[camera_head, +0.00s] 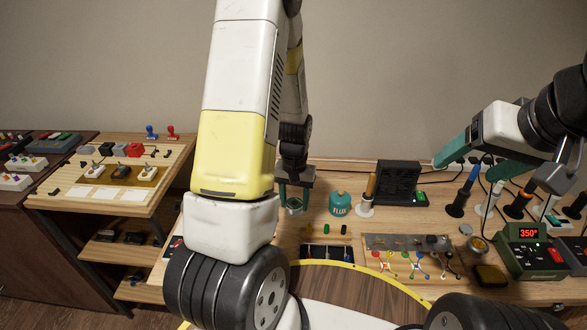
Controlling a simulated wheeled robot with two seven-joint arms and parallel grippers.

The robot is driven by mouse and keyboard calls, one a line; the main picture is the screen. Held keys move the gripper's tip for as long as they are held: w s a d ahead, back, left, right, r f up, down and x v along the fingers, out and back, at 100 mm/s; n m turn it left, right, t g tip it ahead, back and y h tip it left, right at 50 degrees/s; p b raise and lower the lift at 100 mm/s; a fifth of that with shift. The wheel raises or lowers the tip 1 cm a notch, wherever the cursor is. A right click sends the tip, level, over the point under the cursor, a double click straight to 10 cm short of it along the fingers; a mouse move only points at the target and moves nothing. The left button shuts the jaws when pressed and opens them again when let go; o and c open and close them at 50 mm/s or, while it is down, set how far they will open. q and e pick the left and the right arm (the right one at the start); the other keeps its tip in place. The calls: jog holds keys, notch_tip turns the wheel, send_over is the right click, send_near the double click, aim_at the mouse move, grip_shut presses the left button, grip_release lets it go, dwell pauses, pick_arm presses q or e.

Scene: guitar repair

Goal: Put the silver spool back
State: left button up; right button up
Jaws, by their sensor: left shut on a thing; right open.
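The silver spool (294,204) shows as a small grey piece low between the teal fingers of my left gripper (294,198). The gripper is shut on it, in front of the workbench's back left part and left of the green flux jar. My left arm covers much of the view there, and I cannot tell whether the spool touches the bench. My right gripper (462,168) is at the right, with its teal fingers apart and empty, above the back of the bench near the soldering irons.
The flux jar (340,203) and a black fan box (397,183) stand at the back of the wooden bench (326,178). A parts tray (328,252), a metal plate (380,242) and a soldering station (530,250) lie further forward. A side table (60,189) stands left.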

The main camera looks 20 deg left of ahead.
pick_arm(q)
jog(key=w+a, duration=0.3)
jog(key=w, duration=0.1)
jog(key=w+a+f, duration=0.1)
jog(key=w+a, duration=0.5)
jog(key=w, duration=0.1)
jog(key=shift+w+f, duration=0.2)
jog(key=shift+w, duration=0.1)
jog(key=shift+w+a+f, duration=0.1)
jog(key=shift+w+f, duration=0.1)
jog(key=shift+f, duration=1.6)
jog(key=o, duration=1.4)
jog(key=shift+f, duration=0.1)
